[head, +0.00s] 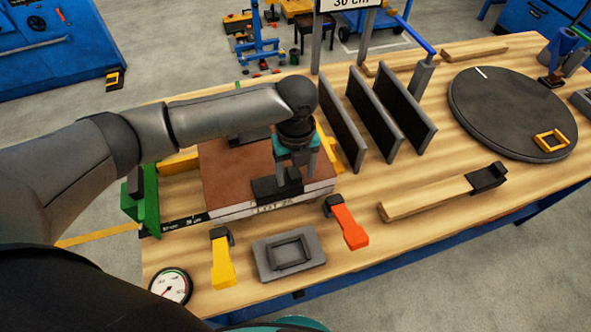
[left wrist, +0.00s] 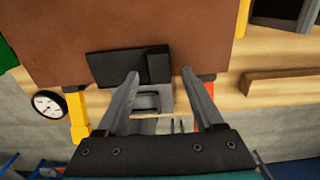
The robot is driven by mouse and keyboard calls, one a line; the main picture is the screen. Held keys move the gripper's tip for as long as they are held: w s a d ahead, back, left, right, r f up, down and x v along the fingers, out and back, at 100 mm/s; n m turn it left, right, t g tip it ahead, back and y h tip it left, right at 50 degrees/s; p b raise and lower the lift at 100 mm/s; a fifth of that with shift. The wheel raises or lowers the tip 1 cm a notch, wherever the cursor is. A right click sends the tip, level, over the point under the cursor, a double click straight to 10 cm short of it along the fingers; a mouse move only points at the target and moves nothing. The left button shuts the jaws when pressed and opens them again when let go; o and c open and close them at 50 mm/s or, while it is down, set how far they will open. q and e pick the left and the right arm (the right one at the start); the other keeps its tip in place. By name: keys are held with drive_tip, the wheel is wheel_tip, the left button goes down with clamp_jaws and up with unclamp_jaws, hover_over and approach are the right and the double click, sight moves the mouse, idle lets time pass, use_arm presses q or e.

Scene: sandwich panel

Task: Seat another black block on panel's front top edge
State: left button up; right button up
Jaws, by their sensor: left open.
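The brown panel (head: 225,170) lies flat on the wooden bench, with a pale front edge lettered "LOT 26". A black block (head: 268,189) sits at the panel's front top edge, partly hidden by my left gripper (head: 290,172). In the left wrist view the black block (left wrist: 112,68) shows a flat part and a raised part at its right end. My left gripper (left wrist: 161,74) is open there, one fingertip overlapping the block in the picture and the other right of it. Contact cannot be told. Another dark block (head: 250,137) shows behind, partly under my arm. My right gripper is out of view.
A yellow clamp (head: 222,262), an orange clamp (head: 347,226) and a grey tray (head: 266,262) are at the front. Upright dark plates (head: 372,112) stand right of the panel. A wooden bar (head: 425,200) with a black end piece (head: 487,177) lies farther right.

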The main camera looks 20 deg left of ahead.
use_arm(q)
wheel_tip(320, 180, up, 15)
drive_tip(key=p, duration=0.1)
idle(0.3)
idle(0.4)
